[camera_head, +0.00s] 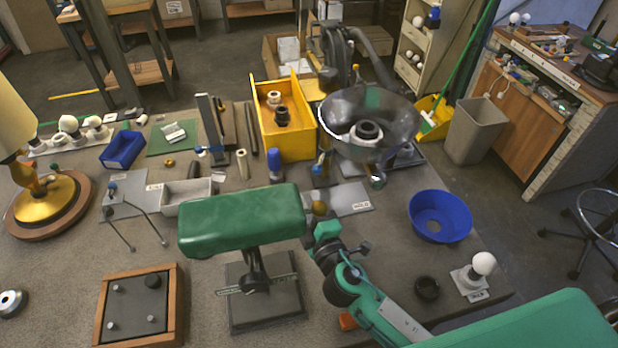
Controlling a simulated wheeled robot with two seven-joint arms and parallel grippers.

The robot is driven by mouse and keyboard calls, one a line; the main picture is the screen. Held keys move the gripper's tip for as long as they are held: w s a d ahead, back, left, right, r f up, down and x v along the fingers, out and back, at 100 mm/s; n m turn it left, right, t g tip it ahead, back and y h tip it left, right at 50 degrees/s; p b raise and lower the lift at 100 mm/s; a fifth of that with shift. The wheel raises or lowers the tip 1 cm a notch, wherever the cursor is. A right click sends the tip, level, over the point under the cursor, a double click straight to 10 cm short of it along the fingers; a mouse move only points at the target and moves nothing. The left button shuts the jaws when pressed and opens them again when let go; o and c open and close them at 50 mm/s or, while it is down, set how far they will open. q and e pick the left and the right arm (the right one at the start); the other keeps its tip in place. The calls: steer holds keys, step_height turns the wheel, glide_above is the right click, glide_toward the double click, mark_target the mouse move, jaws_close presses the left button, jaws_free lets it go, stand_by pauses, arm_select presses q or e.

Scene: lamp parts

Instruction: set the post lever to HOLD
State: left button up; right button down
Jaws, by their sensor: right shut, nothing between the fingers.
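A green padded block (240,218) sits on a short dark post (254,265) that rises from a dark square base plate (268,308). A thin bar with a pale strip (245,286) crosses low on this post. I cannot tell whether it is the lever, and no HOLD mark is readable. A small upright piece with a blue top (320,165) stands behind, near a grey labelled plate (350,199). My right gripper (323,229) is shut and empty, just right of the green block, in front of the labelled plate. My left gripper is out of view.
A blue bowl (440,216), a black ring (427,288) and a bulb on a white base (478,272) are on the right. A wood-framed tray (138,305) and a lamp (45,200) are on the left. A yellow bin (285,118) and large dark shade (368,112) stand behind.

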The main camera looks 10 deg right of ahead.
mark_target(323, 157)
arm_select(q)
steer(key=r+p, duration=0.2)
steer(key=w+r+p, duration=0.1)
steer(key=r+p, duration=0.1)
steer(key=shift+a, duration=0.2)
arm_select(e)
steer(key=w+d, duration=0.2)
steer(key=w, duration=0.7)
steer(key=shift+d, duration=0.25)
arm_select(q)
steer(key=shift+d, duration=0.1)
arm_select(e)
steer(key=shift+d+f, duration=0.15)
arm_select(q)
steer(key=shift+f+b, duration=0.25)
steer(key=shift+b, duration=0.05)
arm_select(e)
steer(key=shift+s+d+n+y, duration=0.2)
steer(key=shift+n+y, duration=0.2)
steer(key=shift+y, duration=0.3)
